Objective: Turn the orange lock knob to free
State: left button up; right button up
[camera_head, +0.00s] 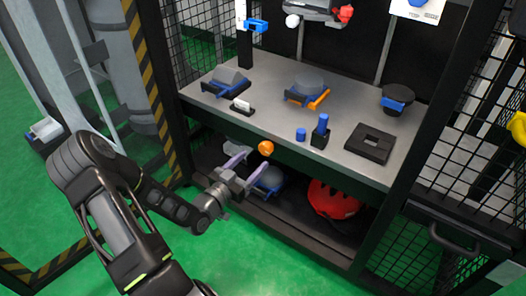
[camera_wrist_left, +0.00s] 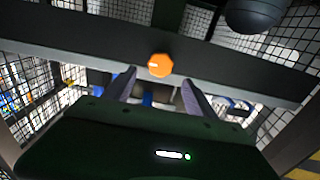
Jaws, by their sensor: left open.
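The orange lock knob (camera_head: 265,147) sits on the dark front edge of the workbench in the head view. It also shows in the left wrist view (camera_wrist_left: 160,65), roughly centred, with a small pale mark on its face. My left gripper (camera_head: 250,162) is open, its two purple-grey fingers pointing at the bench edge just below and around the knob's level. In the left wrist view the fingers (camera_wrist_left: 160,85) stand to either side below the knob, apart from it, with nothing between them. My right gripper is not in view.
Mesh cage walls flank the bench. Green floor is open in front.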

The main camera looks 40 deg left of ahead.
aim_at(264, 150)
pick_arm(q)
jog(key=w+b, duration=0.2)
jog(key=w, duration=0.4)
jog(key=shift+f, duration=0.15)
jog(key=shift+w+a, duration=0.1)
jog(key=shift+w, duration=0.35)
jog(key=shift+c, duration=0.5)
jog(key=c, duration=1.2)
